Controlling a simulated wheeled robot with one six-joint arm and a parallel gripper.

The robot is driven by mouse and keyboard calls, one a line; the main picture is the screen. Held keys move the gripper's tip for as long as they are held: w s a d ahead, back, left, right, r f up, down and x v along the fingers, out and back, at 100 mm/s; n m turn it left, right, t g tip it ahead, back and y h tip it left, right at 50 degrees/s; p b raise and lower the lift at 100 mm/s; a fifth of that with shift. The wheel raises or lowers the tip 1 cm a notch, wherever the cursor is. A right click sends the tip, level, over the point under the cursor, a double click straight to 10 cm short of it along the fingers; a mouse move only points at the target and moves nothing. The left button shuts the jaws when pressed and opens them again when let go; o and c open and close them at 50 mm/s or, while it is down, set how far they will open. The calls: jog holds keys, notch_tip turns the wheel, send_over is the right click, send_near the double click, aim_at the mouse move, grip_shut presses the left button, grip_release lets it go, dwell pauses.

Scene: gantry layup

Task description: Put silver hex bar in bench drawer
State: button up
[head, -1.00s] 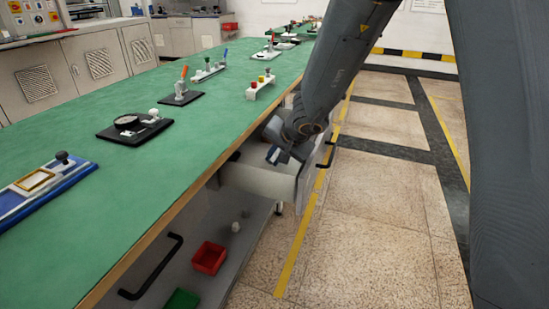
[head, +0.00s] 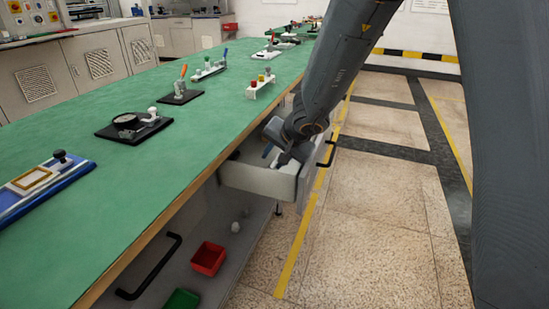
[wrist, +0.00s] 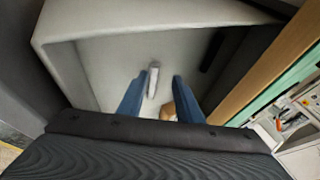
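The silver hex bar (wrist: 153,78) lies on the floor of the open bench drawer in the wrist view. It is a short, narrow grey-white bar, roughly in line with my fingers. My gripper (wrist: 158,88) has its two blue fingers spread, one on each side of the bar's near end, with gaps showing beside it. The bench drawer (head: 258,181) is pulled out under the green bench top, and my gripper (head: 279,146) reaches down into it. The drawer's pale walls (wrist: 150,22) surround the bar. In the head view I cannot make out the bar clearly.
A small tan-orange thing (wrist: 168,111) shows between my fingers; I cannot tell what it is. The green bench top (head: 190,130) carries several fixtures. A red bin (head: 208,258) and a green bin (head: 181,299) sit below. The floor to the right is clear.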

jog(key=shift+r+p, duration=0.55)
jog(key=shift+p, duration=0.1)
jog(key=p+v, duration=0.4)
jog(key=v, duration=0.7)
jog(key=s+d+n+g+h, duration=0.1)
jog(key=s+d+n+g, duration=0.1)
jog(key=s+d, duration=0.7)
jog(key=s+d+n+g+h, duration=0.2)
jog(key=s+d+g, duration=0.2)
jog(key=s+d, duration=0.5)
jog(key=s+r, duration=0.1)
jog(key=s, duration=0.7)
jog(key=shift+s, duration=0.1)
